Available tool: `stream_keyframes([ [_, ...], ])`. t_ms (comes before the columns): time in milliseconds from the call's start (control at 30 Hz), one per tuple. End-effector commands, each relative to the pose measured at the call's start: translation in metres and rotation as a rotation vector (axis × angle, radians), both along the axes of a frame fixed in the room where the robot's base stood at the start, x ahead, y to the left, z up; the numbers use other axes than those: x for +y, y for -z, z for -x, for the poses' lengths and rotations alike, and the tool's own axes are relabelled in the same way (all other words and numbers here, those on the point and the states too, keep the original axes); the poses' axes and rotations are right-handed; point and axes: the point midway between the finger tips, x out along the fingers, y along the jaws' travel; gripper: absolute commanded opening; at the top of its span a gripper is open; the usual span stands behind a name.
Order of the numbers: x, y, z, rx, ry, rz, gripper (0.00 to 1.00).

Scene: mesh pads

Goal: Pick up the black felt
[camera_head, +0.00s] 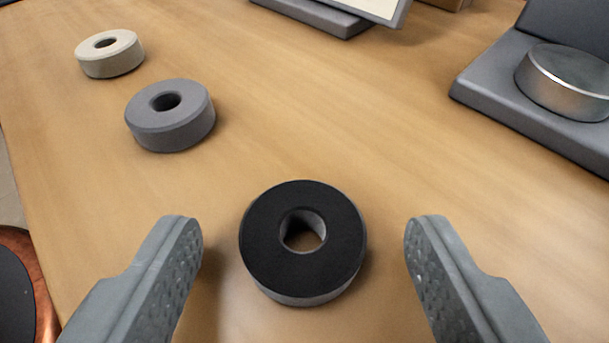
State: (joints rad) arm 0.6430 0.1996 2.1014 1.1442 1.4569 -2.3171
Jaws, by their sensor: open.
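The black felt (268,243) is a thick ring with a black top, a grey lower side and a round hole through its middle. It lies flat on the wooden table (330,125), low in the middle of the view. My gripper (303,230) is open, with one grey textured finger to the left of the ring and one to the right. Neither finger appears to touch the ring, and a gap shows on each side. Whether the fingertips are level with the ring or above it, I cannot tell.
A grey ring (190,135) and a cream ring (112,65) lie at the upper left. A silver disc (565,85) sits on a dark grey stand (500,75) at the right. A dark base with a pale panel (370,8) stands at the back. The table between is clear.

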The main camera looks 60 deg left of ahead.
Motion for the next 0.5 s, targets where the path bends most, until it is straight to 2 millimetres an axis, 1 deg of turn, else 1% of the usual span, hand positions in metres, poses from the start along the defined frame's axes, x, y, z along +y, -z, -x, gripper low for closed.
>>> stream_keyframes([
  [167, 0.0000, 0.0002, -0.0001, 0.000, 0.001, 0.000, 0.62],
  [200, 0.0000, 0.0002, -0.0001, 0.000, 0.001, 0.000, 0.58],
  [267, 0.0000, 0.0002, -0.0001, 0.000, 0.001, 0.000, 0.47],
  [400, -0.0001, 0.0002, -0.0001, 0.000, 0.001, 0.000, 0.19],
  [433, -0.0002, 0.0001, 0.0000, 0.000, 0.001, 0.001, 0.15],
  [500, -0.0002, 0.0001, 0.0000, 0.000, 0.001, 0.001, 0.15],
])
